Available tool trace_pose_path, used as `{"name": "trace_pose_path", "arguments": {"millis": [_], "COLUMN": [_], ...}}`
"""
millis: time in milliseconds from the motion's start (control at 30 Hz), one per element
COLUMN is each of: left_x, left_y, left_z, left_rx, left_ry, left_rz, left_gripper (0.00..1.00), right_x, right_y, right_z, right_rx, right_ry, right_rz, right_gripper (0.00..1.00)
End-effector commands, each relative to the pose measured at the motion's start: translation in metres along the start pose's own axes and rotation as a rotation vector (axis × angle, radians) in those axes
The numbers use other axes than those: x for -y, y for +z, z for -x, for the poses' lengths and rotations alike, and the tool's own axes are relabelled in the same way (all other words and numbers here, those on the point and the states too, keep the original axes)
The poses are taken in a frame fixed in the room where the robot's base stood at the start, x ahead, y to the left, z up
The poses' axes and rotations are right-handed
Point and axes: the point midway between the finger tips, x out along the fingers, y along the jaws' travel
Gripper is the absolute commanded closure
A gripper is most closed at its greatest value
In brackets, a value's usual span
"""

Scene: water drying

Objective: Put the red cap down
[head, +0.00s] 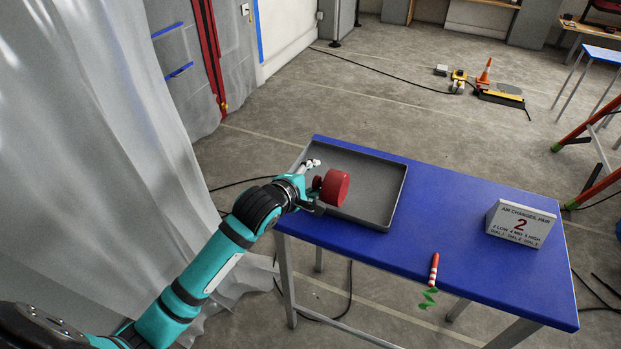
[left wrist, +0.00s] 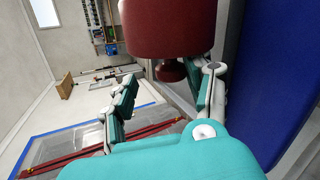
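The red cap (head: 335,187) is a thick round disc on its side, with a small knob facing my left gripper. It is at the left part of the grey tray (head: 383,217); I cannot tell whether it rests on the tray floor. My left gripper (head: 314,187) is open, its fingers spread around the knob side. In the left wrist view the cap (left wrist: 170,28) is just beyond the fingers (left wrist: 166,92). Its knob lies between them, close to the right finger and clear of the left one. My right gripper is not in view.
The tray is otherwise empty on a blue table (head: 450,215). A translucent plastic curtain (head: 90,150) hangs at left. Cables lie on the floor.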

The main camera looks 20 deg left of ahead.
Motion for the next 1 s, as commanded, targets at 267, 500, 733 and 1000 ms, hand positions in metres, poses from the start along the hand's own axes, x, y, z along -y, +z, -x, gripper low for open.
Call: {"name": "trace_pose_path", "arguments": {"millis": [267, 500, 733, 1000], "left_x": [-0.0005, -0.0006, -0.0007, -0.0002], "left_y": [0.0002, 0.0002, 0.0002, 0.0001], "left_z": [0.0125, 0.0121, 0.0119, 0.0118], "left_rx": [0.000, 0.000, 0.000, 0.000], "left_ry": [0.001, 0.001, 0.002, 0.000], "left_rz": [0.001, 0.001, 0.001, 0.000], "left_gripper": [0.48, 0.36, 0.06, 0.00], "right_x": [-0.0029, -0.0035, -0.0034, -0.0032], "right_y": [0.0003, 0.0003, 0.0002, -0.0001], "right_z": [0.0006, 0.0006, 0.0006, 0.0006], "right_rx": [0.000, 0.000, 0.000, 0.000], "right_ry": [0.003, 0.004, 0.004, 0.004], "right_rz": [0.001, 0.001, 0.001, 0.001], "right_gripper": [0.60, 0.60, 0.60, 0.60]}}
